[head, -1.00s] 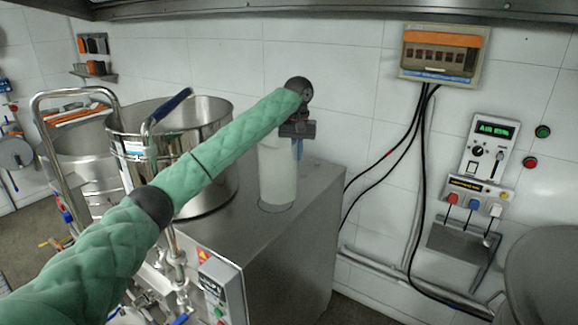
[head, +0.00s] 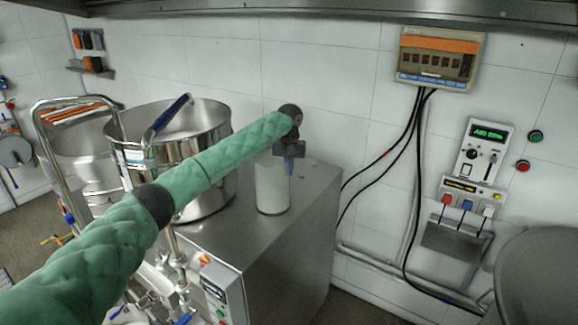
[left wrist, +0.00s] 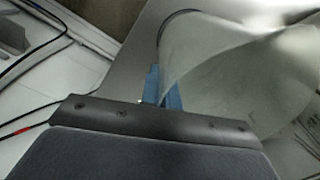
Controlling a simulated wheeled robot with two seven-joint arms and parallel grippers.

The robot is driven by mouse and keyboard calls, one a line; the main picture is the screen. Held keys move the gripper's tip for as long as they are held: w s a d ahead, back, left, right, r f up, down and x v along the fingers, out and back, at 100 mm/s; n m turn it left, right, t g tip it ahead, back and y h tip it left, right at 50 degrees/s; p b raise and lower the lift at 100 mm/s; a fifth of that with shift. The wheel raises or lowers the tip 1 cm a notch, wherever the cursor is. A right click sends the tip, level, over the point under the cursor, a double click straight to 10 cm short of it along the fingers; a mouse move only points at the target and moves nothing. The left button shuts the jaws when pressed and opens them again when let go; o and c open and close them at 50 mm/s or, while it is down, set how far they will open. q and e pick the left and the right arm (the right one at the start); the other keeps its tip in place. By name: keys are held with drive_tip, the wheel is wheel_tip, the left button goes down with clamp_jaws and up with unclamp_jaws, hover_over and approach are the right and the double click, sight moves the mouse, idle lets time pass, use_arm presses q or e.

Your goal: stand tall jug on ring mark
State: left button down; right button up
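The tall jug (head: 272,188) is a whitish, translucent cylinder. It is upright on, or very close to, the steel cabinet top, to the right of the steel hopper. A thin dark line, the ring mark (head: 273,214), shows at its base; the jug hides most of it. My left gripper (head: 289,165) is at the jug's upper right side. In the left wrist view its blue fingers (left wrist: 165,88) are close together at the jug's edge (left wrist: 225,75), and it appears shut on the jug. The exact contact is partly hidden. My right gripper is out of view.
The steel hopper (head: 215,150) stands close on the jug's left, under my left arm. Black cables (head: 385,155) hang along the tiled wall behind. A large grey vessel (head: 550,260) is at lower right.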

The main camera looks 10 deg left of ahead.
use_arm(q)
drive_tip(key=shift+f, duration=0.35)
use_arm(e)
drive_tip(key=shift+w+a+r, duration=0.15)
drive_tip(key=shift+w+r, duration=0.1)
use_arm(q)
drive_tip(key=shift+f, duration=0.1)
drive_tip(key=c, duration=1.8)
unclamp_jaws()
drive_tip(key=shift+o, duration=0.8)
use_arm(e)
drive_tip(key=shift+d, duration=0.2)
